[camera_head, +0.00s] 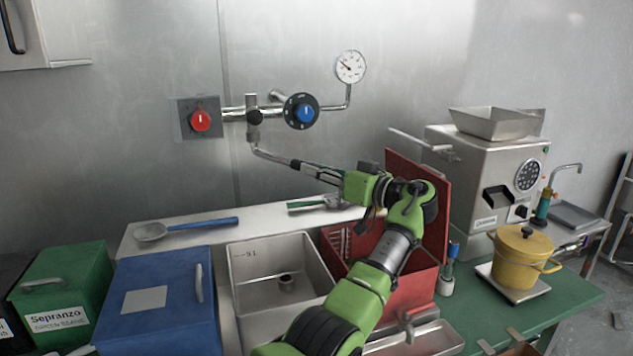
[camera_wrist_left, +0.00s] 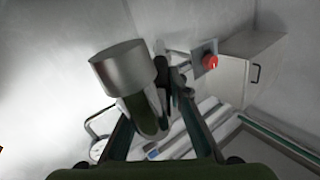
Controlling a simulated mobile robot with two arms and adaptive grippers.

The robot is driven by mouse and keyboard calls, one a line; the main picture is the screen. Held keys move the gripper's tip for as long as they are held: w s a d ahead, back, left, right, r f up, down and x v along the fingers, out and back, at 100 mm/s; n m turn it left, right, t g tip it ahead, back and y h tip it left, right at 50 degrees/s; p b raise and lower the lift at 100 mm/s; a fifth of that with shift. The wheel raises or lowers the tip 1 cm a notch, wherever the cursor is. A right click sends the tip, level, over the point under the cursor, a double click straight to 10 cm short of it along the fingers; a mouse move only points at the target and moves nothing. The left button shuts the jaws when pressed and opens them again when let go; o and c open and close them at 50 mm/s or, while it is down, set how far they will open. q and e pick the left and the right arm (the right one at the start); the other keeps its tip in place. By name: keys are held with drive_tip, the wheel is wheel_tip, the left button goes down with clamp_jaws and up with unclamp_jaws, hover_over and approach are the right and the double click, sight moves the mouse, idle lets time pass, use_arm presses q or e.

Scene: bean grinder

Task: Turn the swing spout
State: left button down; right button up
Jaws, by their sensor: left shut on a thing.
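The swing spout (camera_head: 270,155) is a thin metal pipe. In the left wrist view, a metal cylinder (camera_wrist_left: 124,66), apparently the spout's end, is large and close by the fingers of my left gripper (camera_wrist_left: 160,122). The fingers hide part of the pipe. My right gripper is not seen.
A red knob (camera_head: 201,120), a blue dial (camera_head: 304,111) and a gauge (camera_head: 350,67) are on the wall piping. Below are a metal sink (camera_head: 268,262), a blue box (camera_head: 160,305) and an open red box (camera_head: 425,195). A grinder machine (camera_head: 470,165) and yellow pot (camera_head: 520,262) stand right.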

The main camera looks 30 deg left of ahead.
use_arm(q)
drive_tip(key=shift+w, duration=0.2)
drive_tip(key=shift+g, duration=0.3)
drive_tip(key=c, duration=1.9)
unclamp_jaws()
drive_tip(key=s+d, duration=0.1)
drive_tip(key=d, duration=1.1)
drive_tip(key=shift+s, duration=0.4)
